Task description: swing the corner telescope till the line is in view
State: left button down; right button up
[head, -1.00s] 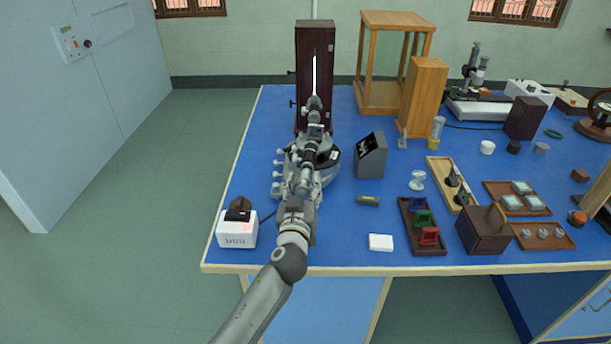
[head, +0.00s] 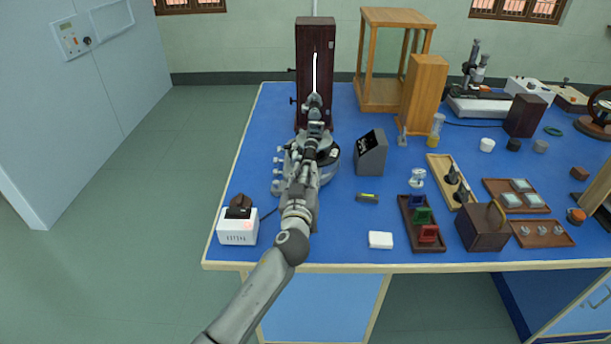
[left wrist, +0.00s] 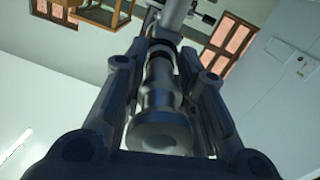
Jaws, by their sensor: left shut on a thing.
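The grey spectrometer (head: 327,158) stands on the blue bench, largely hidden behind my left arm. A tube points from it towards a dark wooden box (head: 316,60) with a bright upright slit. My left gripper (head: 303,165) is at the near side of the spectrometer, shut on the telescope. In the left wrist view the telescope (left wrist: 160,100) lies between the two fingers (left wrist: 163,85), its round end towards the camera. A grey slanted display (head: 371,153) right of the spectrometer has a dark screen with small pale marks; I cannot read them. My right gripper is out of view.
A white box (head: 237,228) with a dark top stands left of my arm, near the bench edge. A white block (head: 380,240), a small level (head: 367,198) and a rack of coloured frames (head: 422,224) lie to the right. Bare blue surface lies between them.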

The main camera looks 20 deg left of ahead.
aim_at(295, 161)
pick_arm(q)
jog(key=shift+a, duration=0.1)
jog(key=shift+s+a+m+h+p, duration=0.1)
jog(key=shift+a+m+h+p, duration=0.6)
jog(key=shift+a+h, duration=0.4)
jog(key=shift+s+a+m+h+p, duration=0.1)
jog(key=shift+a+m+h+p, duration=0.4)
jog(key=shift+a+h+p, duration=0.45)
jog(key=shift+a, duration=0.25)
jog(key=c, duration=1.3)
grip_release()
jog(key=s, duration=1.2)
jog(key=shift+a, duration=0.3)
